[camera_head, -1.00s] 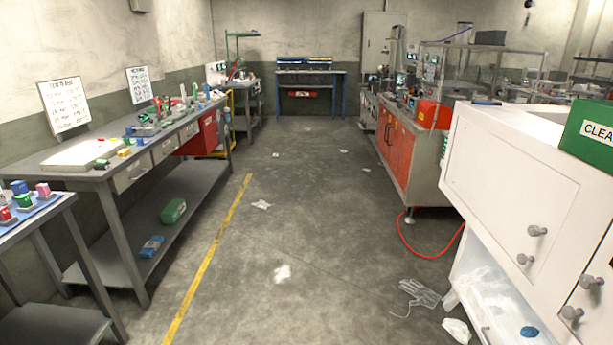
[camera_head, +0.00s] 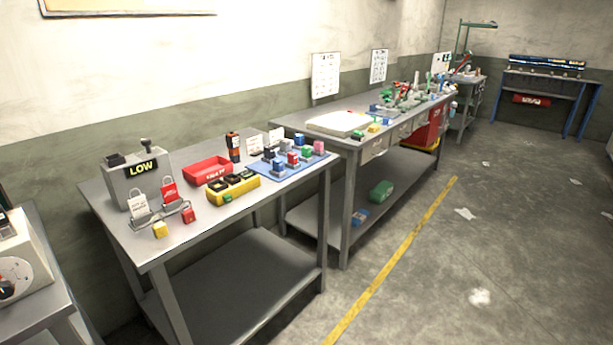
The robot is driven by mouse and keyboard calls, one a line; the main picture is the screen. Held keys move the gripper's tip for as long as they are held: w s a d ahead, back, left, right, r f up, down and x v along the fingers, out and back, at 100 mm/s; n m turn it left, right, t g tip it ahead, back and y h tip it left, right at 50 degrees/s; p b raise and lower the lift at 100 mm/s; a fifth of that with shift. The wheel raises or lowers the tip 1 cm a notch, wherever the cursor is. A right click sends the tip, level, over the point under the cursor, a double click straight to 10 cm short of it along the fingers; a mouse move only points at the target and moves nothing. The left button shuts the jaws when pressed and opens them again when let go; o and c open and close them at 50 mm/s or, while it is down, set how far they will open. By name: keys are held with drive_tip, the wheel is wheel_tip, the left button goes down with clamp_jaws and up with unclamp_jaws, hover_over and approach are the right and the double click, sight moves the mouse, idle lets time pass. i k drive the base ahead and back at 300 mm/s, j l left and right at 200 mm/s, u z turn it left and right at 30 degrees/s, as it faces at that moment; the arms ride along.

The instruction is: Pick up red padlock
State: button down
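A small red block that looks like a padlock (camera_head: 188,216) sits near the front edge of the near grey table (camera_head: 250,210), right of a yellow one (camera_head: 160,230). Another red padlock-like block (camera_head: 293,159) stands among blue, green, pink and grey ones on a blue mat (camera_head: 268,173) at the table's right end. Shackles are too small to make out clearly. A red tag (camera_head: 169,192) and a white tag stand behind the front red block. My gripper is not in view.
A longer cluttered bench (camera_head: 350,142) stands beyond. The concrete floor (camera_head: 450,270) right of the tables is mostly clear, with scraps of litter.

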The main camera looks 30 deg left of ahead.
sight(189, 216)
drive_tip(key=u, duration=1.85)
drive_tip(key=i+j, duration=0.25)
drive_tip(key=i+j+z, duration=0.1)
drive_tip(key=i+j, duration=0.15)
drive_tip(key=j, duration=0.2)
drive_tip(key=i+j+z, duration=0.1)
drive_tip(key=i+j, duration=0.4)
drive_tip(key=j, duration=0.2)
drive_tip(key=i+j+z, duration=0.1)
drive_tip(key=i+j, duration=0.15)
drive_tip(key=j, duration=0.15)
